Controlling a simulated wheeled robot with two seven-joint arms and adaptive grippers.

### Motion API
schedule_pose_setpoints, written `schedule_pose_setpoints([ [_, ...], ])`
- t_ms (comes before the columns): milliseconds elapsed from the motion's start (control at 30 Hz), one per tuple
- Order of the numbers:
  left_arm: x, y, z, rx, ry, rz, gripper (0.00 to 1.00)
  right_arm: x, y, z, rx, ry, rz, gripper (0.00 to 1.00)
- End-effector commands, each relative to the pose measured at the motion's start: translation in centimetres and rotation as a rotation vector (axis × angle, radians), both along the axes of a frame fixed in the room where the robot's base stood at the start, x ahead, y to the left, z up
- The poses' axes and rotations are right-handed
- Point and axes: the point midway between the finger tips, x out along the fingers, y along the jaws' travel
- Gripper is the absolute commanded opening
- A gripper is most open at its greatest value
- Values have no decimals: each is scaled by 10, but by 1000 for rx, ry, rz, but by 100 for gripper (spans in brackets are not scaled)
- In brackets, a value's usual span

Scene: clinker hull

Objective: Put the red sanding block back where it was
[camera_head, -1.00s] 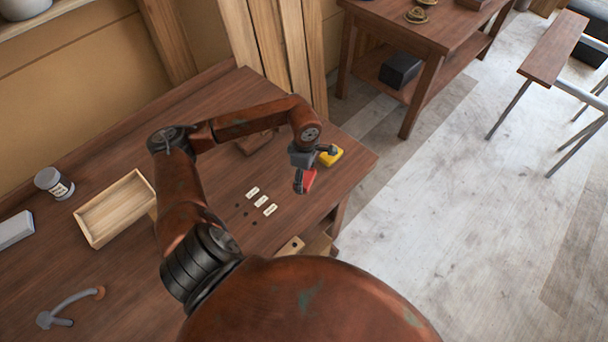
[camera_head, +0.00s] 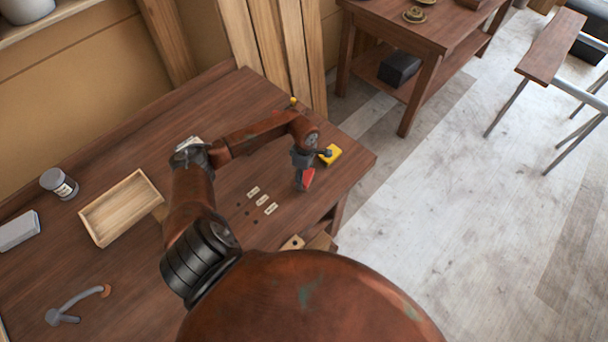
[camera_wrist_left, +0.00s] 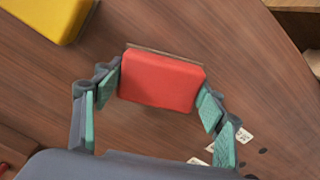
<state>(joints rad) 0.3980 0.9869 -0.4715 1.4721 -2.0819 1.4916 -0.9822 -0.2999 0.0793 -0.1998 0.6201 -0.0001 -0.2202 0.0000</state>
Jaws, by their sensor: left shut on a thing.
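The red sanding block (camera_head: 306,178) is in my left gripper (camera_head: 304,184), near the right end of the workbench (camera_head: 120,270). In the left wrist view the red block (camera_wrist_left: 160,80) sits between the two teal-padded fingers (camera_wrist_left: 158,100), which are shut on it. A thin brownish edge shows along its far side. I cannot tell whether it touches the bench. A yellow block (camera_head: 331,155) lies just beyond it and shows in the wrist view (camera_wrist_left: 45,12). Three small white labels (camera_head: 262,200) with dark dots beside them lie to the left of the gripper. My right gripper is not in view.
An open wooden tray (camera_head: 122,207), a grey jar (camera_head: 59,184), a pale grey block (camera_head: 18,231) and a curved grey tool (camera_head: 75,304) are on the left of the bench. Boards (camera_head: 268,50) lean at the back. Bare bench surrounds the gripper's right.

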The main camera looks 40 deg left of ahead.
Motion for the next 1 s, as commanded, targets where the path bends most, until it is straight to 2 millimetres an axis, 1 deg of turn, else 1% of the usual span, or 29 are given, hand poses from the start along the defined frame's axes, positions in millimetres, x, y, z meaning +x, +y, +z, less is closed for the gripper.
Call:
schedule_pose_setpoints([
  [200,0,0,-5,1,0,0,38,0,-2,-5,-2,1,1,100],
  [233,0,0,-4,1,0,0,67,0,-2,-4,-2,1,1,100],
  [467,0,0,-3,0,0,0,82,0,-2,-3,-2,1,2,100],
  [700,0,0,-3,0,0,0,82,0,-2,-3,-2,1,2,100],
  [833,0,0,1,0,0,0,82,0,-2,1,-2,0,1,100],
  [933,2,1,12,2,-4,0,82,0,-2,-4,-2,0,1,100],
  [1000,2,1,25,4,-4,-1,82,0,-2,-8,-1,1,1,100],
])
